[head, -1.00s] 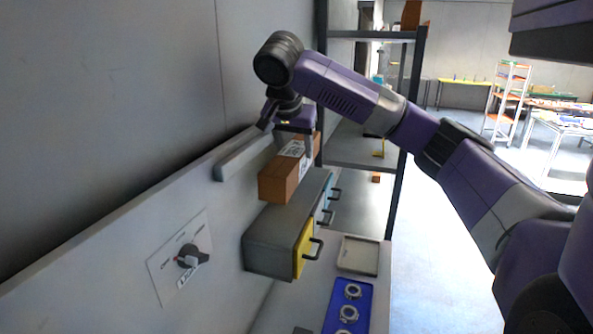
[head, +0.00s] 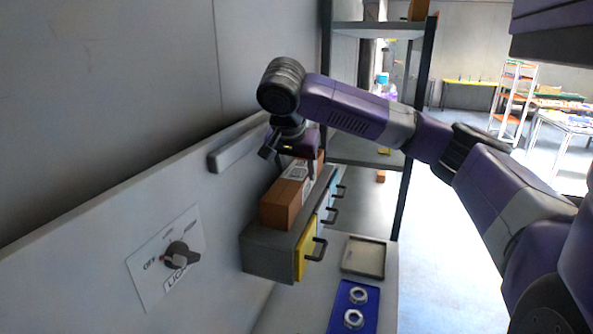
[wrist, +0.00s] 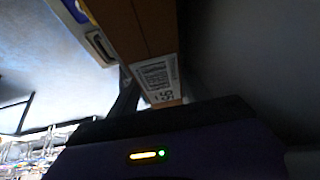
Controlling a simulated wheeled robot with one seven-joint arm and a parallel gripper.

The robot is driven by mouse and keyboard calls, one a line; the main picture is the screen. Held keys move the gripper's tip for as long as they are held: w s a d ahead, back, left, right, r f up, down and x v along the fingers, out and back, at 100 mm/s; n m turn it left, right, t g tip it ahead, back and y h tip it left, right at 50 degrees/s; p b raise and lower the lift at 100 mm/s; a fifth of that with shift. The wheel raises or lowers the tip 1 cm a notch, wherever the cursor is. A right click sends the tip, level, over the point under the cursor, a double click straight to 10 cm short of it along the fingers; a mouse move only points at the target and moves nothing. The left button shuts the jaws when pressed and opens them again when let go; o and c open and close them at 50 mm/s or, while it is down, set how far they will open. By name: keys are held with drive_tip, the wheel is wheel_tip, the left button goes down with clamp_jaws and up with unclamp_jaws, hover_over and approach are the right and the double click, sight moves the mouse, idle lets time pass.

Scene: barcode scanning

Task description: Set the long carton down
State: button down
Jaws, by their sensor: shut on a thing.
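The long carton (head: 281,207) is brown with a white label. It lies lengthwise along the top of the grey drawer unit (head: 262,246) and appears to rest on it, though the contact is hard to tell. My gripper (head: 299,170) is shut on the far part of the carton from above. In the wrist view the carton (wrist: 146,28) runs away from the gripper, its printed label close to the fingers (wrist: 150,95).
The drawer unit has yellow (head: 306,250) and blue fronts with dark handles sticking out. Below are a grey tray (head: 363,272) and a blue tray (head: 342,321) with metal rings. A rotary switch panel (head: 143,272) is on the left. A dark-posted shelf (head: 410,150) stands behind.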

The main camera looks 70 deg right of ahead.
drive_tip(key=c, duration=0.7)
unclamp_jaws()
drive_tip(key=shift+c, duration=0.2)
drive_tip(key=b+v, duration=0.2)
drive_tip(key=v, duration=1)
drive_tip(key=shift+s, duration=0.15)
